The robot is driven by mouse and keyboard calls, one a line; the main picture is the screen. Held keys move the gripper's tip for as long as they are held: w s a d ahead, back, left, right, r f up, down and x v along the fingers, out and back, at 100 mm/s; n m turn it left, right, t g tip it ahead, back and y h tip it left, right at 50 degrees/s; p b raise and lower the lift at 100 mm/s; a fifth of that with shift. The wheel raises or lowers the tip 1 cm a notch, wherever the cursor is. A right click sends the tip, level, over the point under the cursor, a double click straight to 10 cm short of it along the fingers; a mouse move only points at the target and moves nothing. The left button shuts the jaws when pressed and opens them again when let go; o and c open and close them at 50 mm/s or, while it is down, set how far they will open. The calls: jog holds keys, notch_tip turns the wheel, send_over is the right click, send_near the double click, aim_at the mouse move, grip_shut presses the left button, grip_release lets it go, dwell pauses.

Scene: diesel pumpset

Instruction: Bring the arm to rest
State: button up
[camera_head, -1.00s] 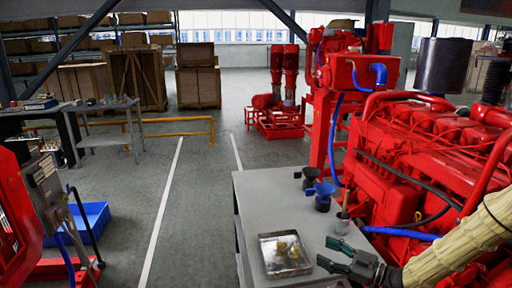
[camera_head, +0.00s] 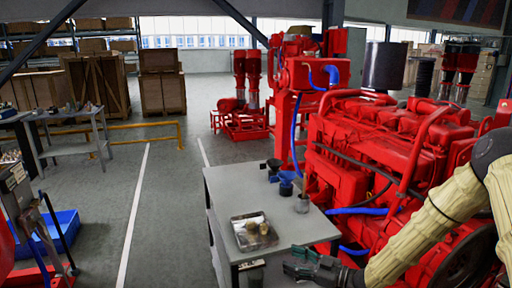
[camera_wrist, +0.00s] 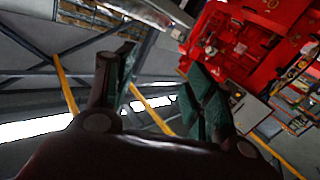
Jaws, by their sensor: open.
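My gripper (camera_head: 312,265) is at the bottom of the head view, at the near end of the grey table (camera_head: 228,188). Its dark green fingers point left, and my cream-coloured arm reaches in from the right. In the wrist view my gripper (camera_wrist: 160,85) shows two fingers spread wide apart with nothing between them. The gripper looks empty and holds no part. Whether it touches the table edge cannot be told.
A metal tray (camera_head: 268,242) with small brownish parts lies on the table. A blue funnel (camera_head: 286,184), a black funnel (camera_head: 271,168) and a metal cup (camera_head: 301,204) stand behind it. The red diesel engine (camera_head: 400,150) is close on the right. Open floor (camera_head: 165,220) lies left.

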jog(key=s+d+f+m+g+h, duration=0.1)
jog(key=s+f+m+h, duration=0.35)
jog(key=s+f, duration=0.55)
jog(key=s+f+m+g+h, duration=0.2)
jog(key=s+f+m+h, duration=0.25)
jog(key=s+f, duration=0.55)
jog(key=s+d+f+m+g+h, duration=0.1)
jog(key=s+d+f+g+h, duration=0.1)
jog(key=s, duration=0.6)
jog(key=s+d+f+m+g+h, duration=0.2)
jog(key=s+d+f, duration=0.1)
jog(key=s, duration=0.5)
jog(key=s+d+f+m+g+h, duration=0.1)
jog(key=s+d+f+m+h, duration=0.1)
jog(key=s, duration=0.6)
jog(key=shift+s+d+f+g, duration=0.15)
jog(key=shift+d+f+g, duration=0.35)
jog(key=shift+d, duration=0.65)
